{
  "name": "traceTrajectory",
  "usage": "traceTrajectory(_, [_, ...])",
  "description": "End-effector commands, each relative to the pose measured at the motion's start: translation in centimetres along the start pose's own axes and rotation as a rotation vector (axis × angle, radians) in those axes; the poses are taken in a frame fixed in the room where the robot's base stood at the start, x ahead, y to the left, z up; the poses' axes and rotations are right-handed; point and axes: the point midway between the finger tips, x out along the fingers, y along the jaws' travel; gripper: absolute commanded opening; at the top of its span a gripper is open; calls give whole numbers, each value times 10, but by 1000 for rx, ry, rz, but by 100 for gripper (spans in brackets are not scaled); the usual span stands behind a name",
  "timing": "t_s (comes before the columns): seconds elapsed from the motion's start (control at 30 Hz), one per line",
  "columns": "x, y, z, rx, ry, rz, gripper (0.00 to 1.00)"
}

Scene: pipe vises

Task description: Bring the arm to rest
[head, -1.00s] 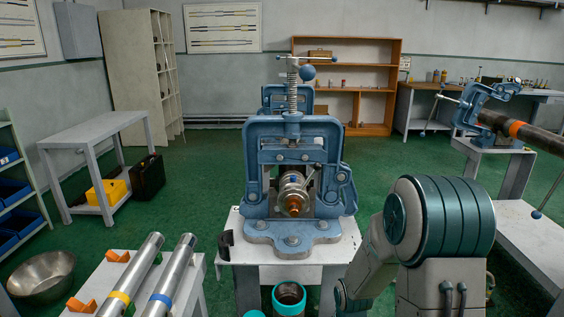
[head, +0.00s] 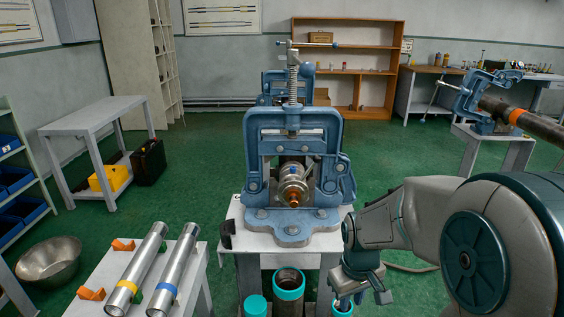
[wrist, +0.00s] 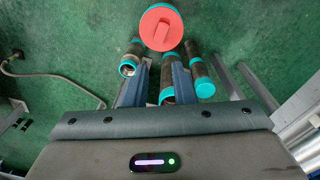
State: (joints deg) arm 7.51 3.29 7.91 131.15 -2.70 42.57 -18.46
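My gripper (head: 362,297) hangs low at the right of the vise stand, pointing down, with my arm bent behind it. In the wrist view its two fingers (wrist: 160,82) are apart, with nothing held between them. Dark pipes with teal ends, such as one pipe (wrist: 197,78), stand on the floor below; I cannot tell how close the fingers are to them. The blue vise (head: 293,165) stands on the white-topped stand, with a metal cylinder with an orange tip (head: 294,192) in it.
Two steel pipes, banded yellow (head: 137,270) and blue (head: 174,270), lie on a low table at left. A red round object (wrist: 161,27) is beyond the fingers. Another vise (head: 482,100) holds a brown pipe at right. Green floor (head: 210,150) is open at centre left.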

Motion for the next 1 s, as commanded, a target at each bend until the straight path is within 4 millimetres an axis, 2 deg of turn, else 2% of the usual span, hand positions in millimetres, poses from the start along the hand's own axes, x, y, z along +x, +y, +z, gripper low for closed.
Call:
traceTrajectory(0.03, [-30,-2,8,33,23,15,23])
traceTrajectory(0.1, [-54,-6,19,82,46,27,23])
traceTrajectory(0.3, [-115,-20,55,225,116,38,23])
traceTrajectory(0.4, [-137,-26,71,288,150,32,23])
traceTrajectory(0.6, [-159,-35,92,367,190,17,23])
traceTrajectory(0.93, [-161,-37,97,384,196,12,23])
traceTrajectory(0.97, [-161,-37,97,384,196,13,26])
traceTrajectory(1.0, [-161,-37,96,384,196,12,36])
